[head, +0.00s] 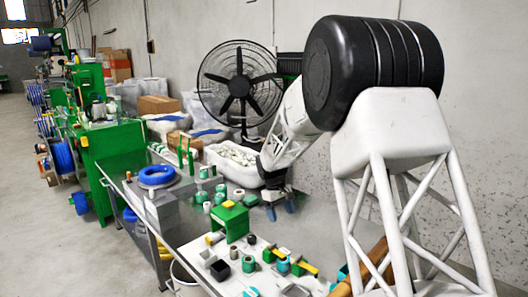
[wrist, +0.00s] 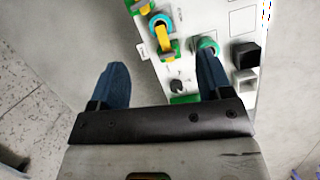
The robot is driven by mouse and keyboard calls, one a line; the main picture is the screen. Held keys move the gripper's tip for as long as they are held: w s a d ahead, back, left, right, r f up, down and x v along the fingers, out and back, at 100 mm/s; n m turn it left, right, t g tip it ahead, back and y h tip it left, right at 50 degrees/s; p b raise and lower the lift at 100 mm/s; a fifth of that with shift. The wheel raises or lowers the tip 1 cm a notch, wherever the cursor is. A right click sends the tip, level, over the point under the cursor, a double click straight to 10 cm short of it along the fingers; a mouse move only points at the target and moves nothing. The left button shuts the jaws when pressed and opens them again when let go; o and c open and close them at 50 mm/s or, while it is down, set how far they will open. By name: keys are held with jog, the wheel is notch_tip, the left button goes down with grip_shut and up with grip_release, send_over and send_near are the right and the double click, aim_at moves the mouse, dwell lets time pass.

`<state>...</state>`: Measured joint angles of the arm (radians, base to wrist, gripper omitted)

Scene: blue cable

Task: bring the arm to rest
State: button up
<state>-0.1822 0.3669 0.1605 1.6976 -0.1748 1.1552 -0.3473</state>
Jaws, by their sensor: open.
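My gripper (head: 281,210) has blue fingers pointing down and hangs over the far part of the work table (head: 215,257) in the head view. In the wrist view my gripper (wrist: 161,75) has its two blue fingers wide apart with nothing held between them. A coil of blue cable (head: 157,175) lies on a grey block (head: 157,205) at the table's left side, apart from my gripper. How high the fingertips are above the surface is hard to tell.
A green stand (head: 230,221) and several small green, teal and yellow parts are on the table. A white bin (head: 234,163) stands behind it, close to my arm. A black fan (head: 240,82) is farther back. The wrist view shows a white panel (wrist: 215,20) with small fittings.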

jog(key=s+d+r+m+t, duration=0.1)
jog(key=s+d+r, duration=0.3)
jog(key=s, duration=0.5)
jog(key=s+d+r+m+t+y, duration=0.1)
jog(key=s+d+r, duration=0.1)
jog(key=s+r, duration=0.5)
jog(key=s+d+r+m, duration=0.25)
jog(key=s+r, duration=0.25)
jog(key=s, duration=0.5)
jog(key=s+d+f+m+t, duration=0.1)
jog(key=s+d, duration=0.1)
jog(key=s, duration=1)
jog(key=s+d+m+t+y, duration=0.1)
jog(key=s+d, duration=0.1)
jog(key=s, duration=1.1)
jog(key=shift+s+f+m+t, duration=0.25)
jog(key=shift+f+m+t, duration=0.1)
jog(key=shift+t, duration=0.05)
jog(key=shift+c, duration=0.4)
